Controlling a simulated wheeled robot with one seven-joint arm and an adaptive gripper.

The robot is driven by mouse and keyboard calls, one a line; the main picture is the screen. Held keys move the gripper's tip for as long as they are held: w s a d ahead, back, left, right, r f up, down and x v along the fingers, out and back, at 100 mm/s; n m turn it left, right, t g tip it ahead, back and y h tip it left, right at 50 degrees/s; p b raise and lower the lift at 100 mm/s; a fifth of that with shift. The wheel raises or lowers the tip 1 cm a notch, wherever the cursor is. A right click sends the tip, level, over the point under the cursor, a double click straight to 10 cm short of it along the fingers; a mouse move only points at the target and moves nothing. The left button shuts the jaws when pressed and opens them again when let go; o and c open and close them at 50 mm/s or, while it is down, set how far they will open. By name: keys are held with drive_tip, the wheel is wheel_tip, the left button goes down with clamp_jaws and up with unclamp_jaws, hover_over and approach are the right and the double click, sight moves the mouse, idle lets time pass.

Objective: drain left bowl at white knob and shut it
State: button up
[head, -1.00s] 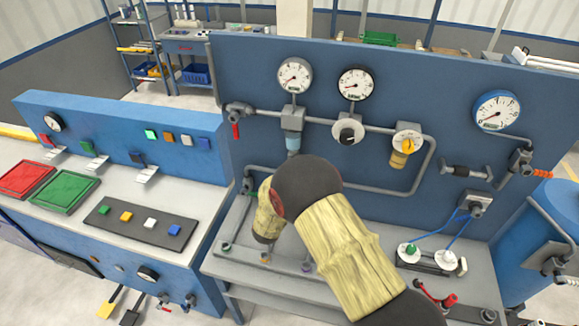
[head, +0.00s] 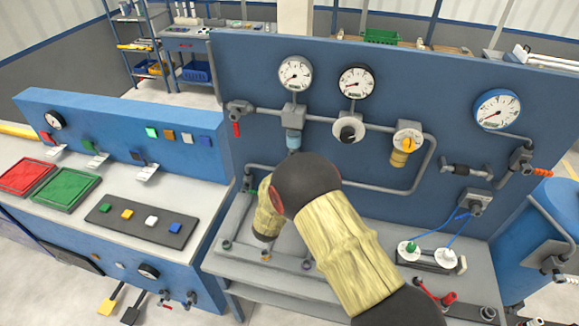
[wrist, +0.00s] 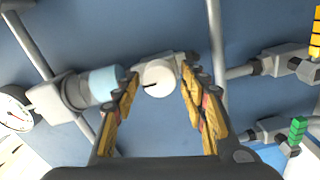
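The left bowl is light blue (head: 293,140) and hangs under a grey filter head on the panel's upper pipe. It also shows in the wrist view (wrist: 102,85), lying sideways there. The round white knob (wrist: 157,78) with a dark mark sits at the bowl's bottom end; in the head view my arm hides it. My gripper (wrist: 160,70) is open, with one yellow-padded finger on each side of the knob. The right finger is very close to the knob; I cannot tell whether it touches. The head view hides my fingers behind my arm.
A round gauge (head: 295,74) sits above the bowl. To the right are a black-and-white regulator (head: 348,130) and a second, yellow bowl (head: 398,158). A lower pipe and a green-handled valve (wrist: 298,130) lie close by. The grey bench (head: 225,262) is below.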

drive_tip(key=shift+o, duration=0.4)
drive_tip(key=v, duration=1.2)
idle(6.2)
